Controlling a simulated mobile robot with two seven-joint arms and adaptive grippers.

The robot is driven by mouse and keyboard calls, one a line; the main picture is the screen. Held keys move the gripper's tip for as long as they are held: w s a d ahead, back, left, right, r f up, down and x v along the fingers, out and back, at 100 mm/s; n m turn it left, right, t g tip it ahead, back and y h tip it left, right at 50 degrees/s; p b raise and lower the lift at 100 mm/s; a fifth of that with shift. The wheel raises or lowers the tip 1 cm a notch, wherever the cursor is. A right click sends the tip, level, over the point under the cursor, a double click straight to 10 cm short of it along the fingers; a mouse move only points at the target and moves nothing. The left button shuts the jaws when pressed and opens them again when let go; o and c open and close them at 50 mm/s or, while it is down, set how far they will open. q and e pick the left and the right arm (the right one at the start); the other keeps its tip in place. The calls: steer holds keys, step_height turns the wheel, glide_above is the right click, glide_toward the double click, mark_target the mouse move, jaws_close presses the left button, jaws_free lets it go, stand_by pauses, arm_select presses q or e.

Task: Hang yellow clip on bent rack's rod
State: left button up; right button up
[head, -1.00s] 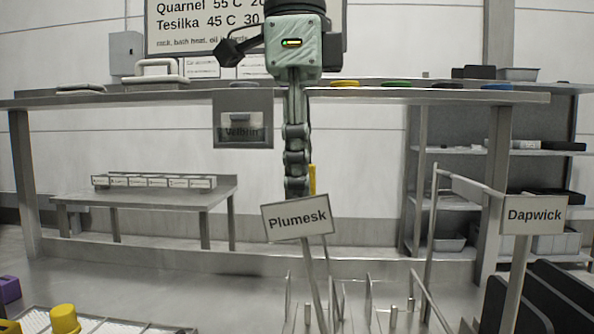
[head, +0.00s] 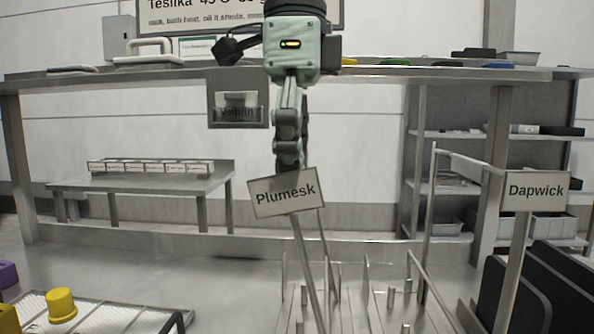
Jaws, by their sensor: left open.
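My left gripper (head: 289,155) hangs down from the top centre, seen edge-on. Its jaws are open, and its tips are behind the tilted Plumesk sign (head: 284,193). No yellow clip can be made out at the gripper. Below the sign stands a rack (head: 350,295) with upright rods and pegs. The sign's post leans, and a thin rod (head: 322,240) shows just right of it. I cannot tell whether this is the bent rack. A yellow knob-shaped piece (head: 61,305) sits on a mesh tray (head: 110,318) at lower left. My right gripper is not in view.
A Dapwick sign (head: 536,190) stands at right beside dark panels (head: 545,285). A long raised shelf (head: 400,73) crosses the back. A low table (head: 140,180) with small labelled boxes is at left. The metal surface between the tray and rack is clear.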

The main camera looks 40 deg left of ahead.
arm_select(q)
steer(key=shift+r, duration=0.25)
step_height(320, 180, up, 12)
stand_by(0.6)
